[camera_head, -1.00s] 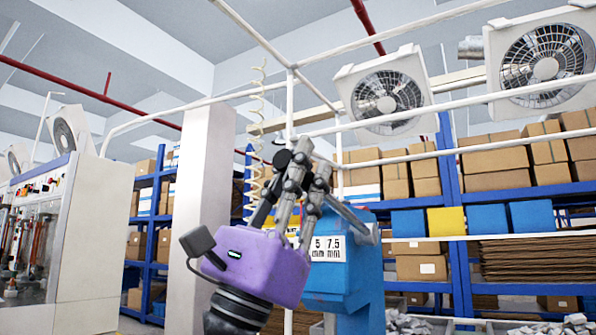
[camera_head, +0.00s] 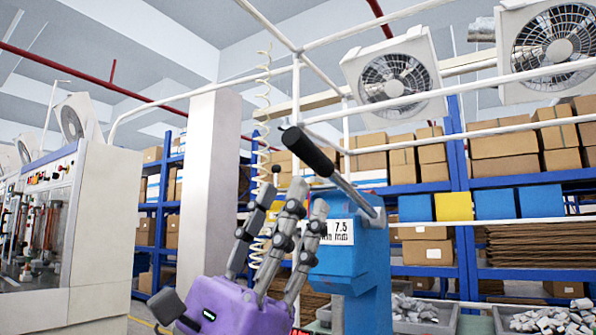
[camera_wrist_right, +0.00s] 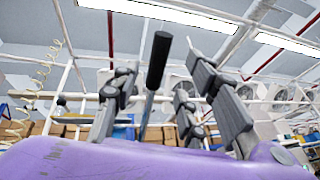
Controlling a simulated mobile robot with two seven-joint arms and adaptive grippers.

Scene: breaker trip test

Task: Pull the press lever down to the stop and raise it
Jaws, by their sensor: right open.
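The blue press (camera_head: 352,275) stands right of centre in the head view, with a white label on its upper part. Its lever (camera_head: 352,191) slopes up to the left from the press head and ends in a black handle (camera_head: 308,151). My purple right gripper (camera_head: 290,200) is below and left of the handle, with its fingers spread, pointing up and empty. In the right wrist view, the black handle (camera_wrist_right: 158,60) rises in the gap between the open fingers (camera_wrist_right: 165,85), apart from them. The gripper partly covers the press's left side. My left gripper is not in view.
Blue shelves with boxes (camera_head: 500,146) and blue and yellow bins stand behind. Grey trays of pale parts (camera_head: 550,318) sit at the lower right. A white machine cabinet (camera_head: 105,225) is at left. A coiled hose (camera_head: 262,110) hangs behind the gripper, and white frame bars cross above.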

